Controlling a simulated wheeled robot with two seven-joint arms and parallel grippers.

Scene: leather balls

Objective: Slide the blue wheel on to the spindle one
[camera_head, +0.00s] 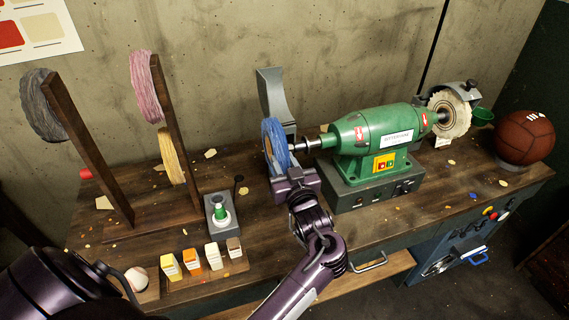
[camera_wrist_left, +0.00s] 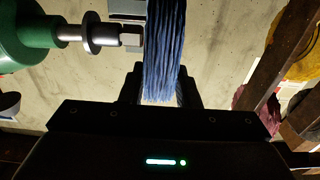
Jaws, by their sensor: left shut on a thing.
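The blue wheel (camera_head: 275,143) is a disc with a fibrous blue rim, standing upright just left of the spindle (camera_head: 307,144) on the green grinder's left side. My left gripper (camera_head: 293,178) is shut on the blue wheel's lower rim. In the left wrist view, my left gripper (camera_wrist_left: 160,90) has the blue wheel (camera_wrist_left: 165,45) between its fingers. The spindle (camera_wrist_left: 130,40) ends close to the wheel's face there, with a flange behind its tip. I cannot tell whether the tip is in the wheel's hole. My right gripper is not in view.
The green grinder (camera_head: 375,134) has a pale wheel (camera_head: 452,115) on its right end. A grey guard (camera_head: 272,92) stands behind the blue wheel.

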